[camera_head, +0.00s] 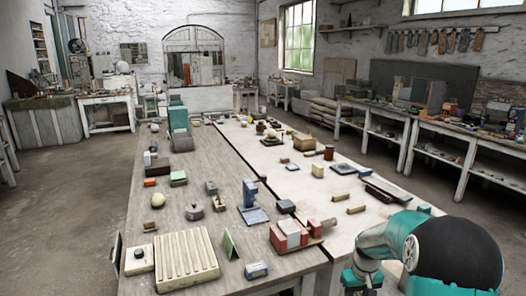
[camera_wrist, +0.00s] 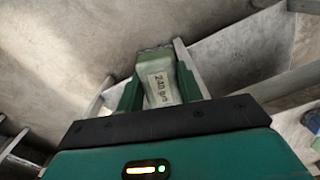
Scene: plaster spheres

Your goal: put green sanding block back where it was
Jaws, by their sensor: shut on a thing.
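The green sanding block (camera_wrist: 161,88), pale green with a printed label that seems to read 240, sits between the fingers of my gripper (camera_wrist: 159,70) in the wrist view. The fingers are shut on its two sides. In the head view my teal and black arm fills the lower right corner, and neither the gripper nor the held block can be made out there. A small green-topped block (camera_head: 178,178) lies on the wooden left half of the long table (camera_head: 146,204). A green wedge-like piece (camera_head: 230,245) stands near the table's front.
The wrist view shows a grey surface and pale beams behind the block.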

